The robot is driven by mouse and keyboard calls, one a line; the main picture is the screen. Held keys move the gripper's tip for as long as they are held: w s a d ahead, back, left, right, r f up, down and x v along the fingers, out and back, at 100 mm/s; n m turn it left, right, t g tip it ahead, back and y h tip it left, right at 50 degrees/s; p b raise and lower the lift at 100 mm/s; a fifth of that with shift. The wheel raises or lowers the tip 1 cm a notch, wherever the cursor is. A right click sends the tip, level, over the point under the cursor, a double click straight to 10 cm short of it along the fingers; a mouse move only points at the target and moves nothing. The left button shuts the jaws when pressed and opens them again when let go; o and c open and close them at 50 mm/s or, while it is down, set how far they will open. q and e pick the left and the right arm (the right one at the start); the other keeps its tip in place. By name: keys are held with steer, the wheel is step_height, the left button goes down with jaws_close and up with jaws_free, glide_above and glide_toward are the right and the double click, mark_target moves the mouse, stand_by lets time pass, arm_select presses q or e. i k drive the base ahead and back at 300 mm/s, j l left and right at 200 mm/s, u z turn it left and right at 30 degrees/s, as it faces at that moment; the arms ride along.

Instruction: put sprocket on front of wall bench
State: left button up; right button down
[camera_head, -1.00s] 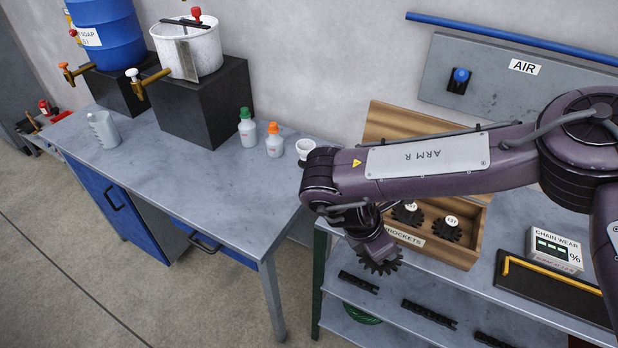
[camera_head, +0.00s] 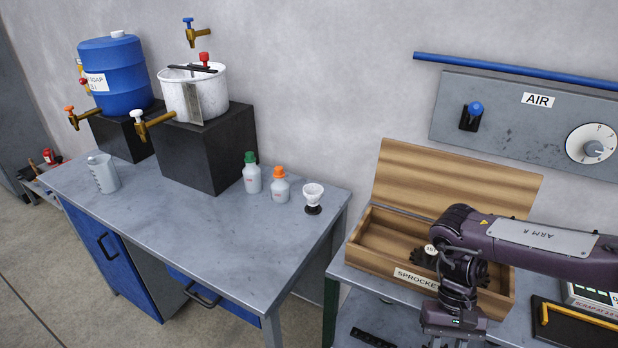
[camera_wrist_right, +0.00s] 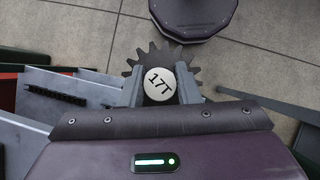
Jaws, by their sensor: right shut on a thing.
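A dark toothed sprocket marked 17T (camera_wrist_right: 159,60) is held between the fingers of my right gripper (camera_wrist_right: 160,88). In the right wrist view, bare floor lies behind it. In the head view my right gripper (camera_head: 447,341) points down at the bottom edge, in front of the sprocket box, and the held sprocket is out of sight. A grey bench (camera_head: 190,235) stands against the wall at the left; its front part is clear. A second grey bench (camera_head: 345,277) at the right carries the sprocket box. I cannot tell which is the wall bench. My left gripper is not in view.
The open wooden box (camera_head: 385,233) holds dark sprockets, partly hidden by my arm. A gap separates the benches.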

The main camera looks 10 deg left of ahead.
mark_target(180, 219)
steer(key=i+j, duration=0.1)
steer(key=j, duration=0.35)
steer(key=i+j, duration=0.1)
steer(key=j, duration=0.4)
steer(key=i+j, duration=0.1)
steer(key=j, duration=0.35)
steer(key=i+j, duration=0.1)
steer(key=j, duration=0.35)
steer(key=i+j, duration=0.1)
steer(key=j, duration=0.4)
